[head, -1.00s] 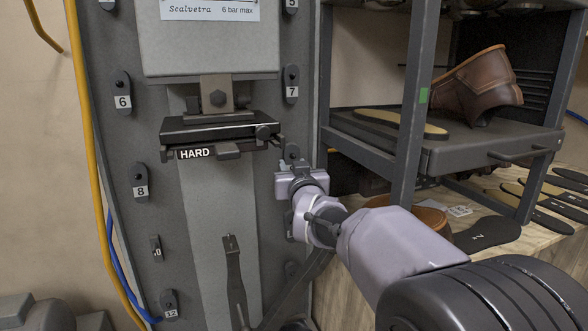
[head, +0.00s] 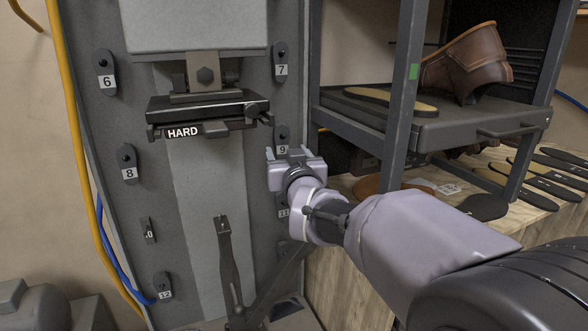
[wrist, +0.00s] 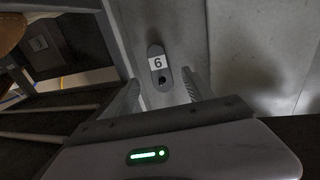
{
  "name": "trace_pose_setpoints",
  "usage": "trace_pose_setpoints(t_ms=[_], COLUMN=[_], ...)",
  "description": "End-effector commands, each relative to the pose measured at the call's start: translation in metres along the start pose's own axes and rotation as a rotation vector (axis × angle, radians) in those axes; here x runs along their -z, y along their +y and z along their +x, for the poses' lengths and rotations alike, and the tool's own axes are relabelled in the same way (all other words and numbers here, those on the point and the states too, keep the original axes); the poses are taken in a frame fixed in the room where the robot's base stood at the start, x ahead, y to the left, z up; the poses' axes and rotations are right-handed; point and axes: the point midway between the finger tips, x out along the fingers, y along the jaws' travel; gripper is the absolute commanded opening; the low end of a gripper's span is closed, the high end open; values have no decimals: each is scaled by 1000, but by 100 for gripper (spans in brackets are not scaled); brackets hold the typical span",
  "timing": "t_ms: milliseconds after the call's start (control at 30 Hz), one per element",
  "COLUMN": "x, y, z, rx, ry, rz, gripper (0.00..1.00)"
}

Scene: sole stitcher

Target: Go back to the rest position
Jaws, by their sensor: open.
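My gripper (head: 297,153) is in the head view, just right of the number 9 tag (head: 283,149) on the grey machine (head: 290,100). In the wrist view my gripper (wrist: 158,88) has its two fingers apart with nothing between them. A dark numbered tag (wrist: 158,66) on the machine's grey face shows beyond the fingertips; its digit reads like a 6 in that view. Whether the fingers touch the machine cannot be told.
A dark shelf rack (head: 400,110) with a brown boot (head: 468,60) stands right of my gripper. A wooden bench (head: 345,270) with soles lies below it. A clamp marked HARD (head: 200,112) juts from the machine, left of my gripper. A yellow hose (head: 70,150) runs at far left.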

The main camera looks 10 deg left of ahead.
Motion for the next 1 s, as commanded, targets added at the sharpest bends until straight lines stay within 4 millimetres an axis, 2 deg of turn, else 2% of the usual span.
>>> trace_pose_setpoints(t_ms=[100, 300, 500, 567, 633, 667, 700, 767, 800, 900, 1000], x=[1, 1, 0, -4, -18, -27, -43, -71, -89, -130, -158], y=[0, 0, 1, 12, 40, 54, 74, 97, 106, 114, 107], z=[-40, -94, -121, -130, -154, -170, -198, -246, -279, -357, -415], rx=[0, 0, -1, -18, -61, -88, -130, -197, -241, -341, -416], ry=[1, 2, -3, -34, -132, -193, -285, -428, -518, -709, -841], rz=[0, 1, 2, 19, 72, 106, 160, 251, 313, 466, 593], gripper=[60, 60, 60, 60, 60, 60, 60, 60, 60, 60, 60])
